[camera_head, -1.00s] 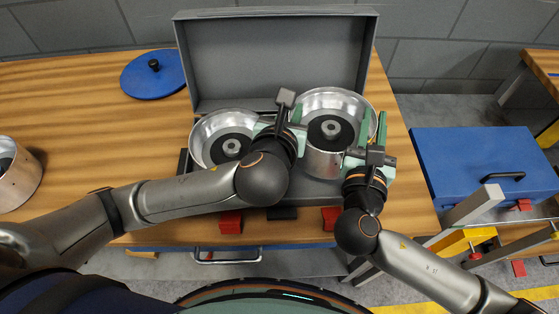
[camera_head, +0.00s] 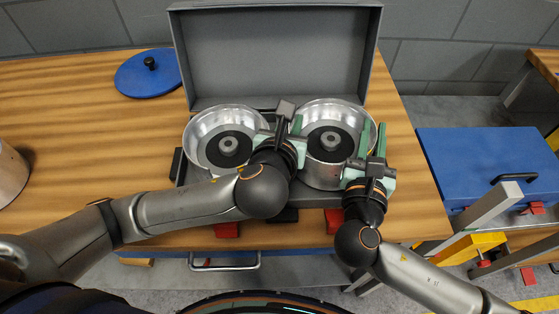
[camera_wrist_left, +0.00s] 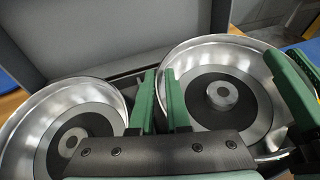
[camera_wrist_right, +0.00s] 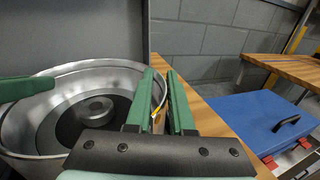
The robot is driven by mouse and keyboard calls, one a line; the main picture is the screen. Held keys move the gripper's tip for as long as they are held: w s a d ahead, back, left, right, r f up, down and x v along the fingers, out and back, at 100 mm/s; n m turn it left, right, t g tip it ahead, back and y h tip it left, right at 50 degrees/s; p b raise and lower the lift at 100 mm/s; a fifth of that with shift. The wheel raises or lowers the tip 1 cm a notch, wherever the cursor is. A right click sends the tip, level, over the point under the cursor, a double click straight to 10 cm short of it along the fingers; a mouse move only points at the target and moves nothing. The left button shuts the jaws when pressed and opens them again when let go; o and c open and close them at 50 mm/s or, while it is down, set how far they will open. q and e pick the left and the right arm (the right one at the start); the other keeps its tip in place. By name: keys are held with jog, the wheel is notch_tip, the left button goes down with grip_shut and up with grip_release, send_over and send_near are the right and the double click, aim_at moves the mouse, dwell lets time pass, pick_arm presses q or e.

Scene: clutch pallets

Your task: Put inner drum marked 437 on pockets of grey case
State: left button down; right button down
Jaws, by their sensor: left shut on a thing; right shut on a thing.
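The grey case (camera_head: 276,60) stands open on the table with its lid up at the back. Two silver drums with dark inner rings and grey hubs are over its base. The right drum (camera_head: 330,141) is held at its rim from both sides, and I cannot tell whether its bottom touches the pocket. The left drum (camera_head: 228,146) sits in the left half of the case. My left gripper (camera_head: 288,130) is shut on the right drum's left rim, between the drums. My right gripper (camera_head: 373,138) is shut on its right rim. No 437 marking is legible.
A blue round lid (camera_head: 146,76) with a black knob lies left of the case. Part of a silver drum (camera_head: 10,176) shows at the far left edge. A blue box (camera_head: 480,165) stands on the right.

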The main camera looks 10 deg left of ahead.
pick_arm(q)
jog(key=shift+w+f+b, duration=0.1)
jog(key=shift+f+b, duration=0.2)
jog(key=shift+b, duration=0.05)
pick_arm(e)
jog(key=shift+a+f, duration=0.2)
jog(key=shift+f, duration=0.05)
pick_arm(q)
jog(key=c, duration=1.3)
grip_release()
jog(key=shift+f, duration=0.15)
pick_arm(e)
jog(key=c, duration=1.2)
grip_release()
jog(key=shift+s+f, duration=0.1)
jog(key=shift+f, duration=0.05)
pick_arm(q)
jog(key=o, duration=0.4)
pick_arm(e)
jog(key=o, duration=0.4)
jog(key=shift+d, duration=0.15)
pick_arm(q)
jog(key=shift+s, duration=0.25)
pick_arm(e)
jog(key=shift+r, duration=0.2)
pick_arm(q)
jog(key=v, duration=0.7)
pick_arm(e)
notch_tip(320, 180, up, 10)
jog(key=shift+f, duration=0.15)
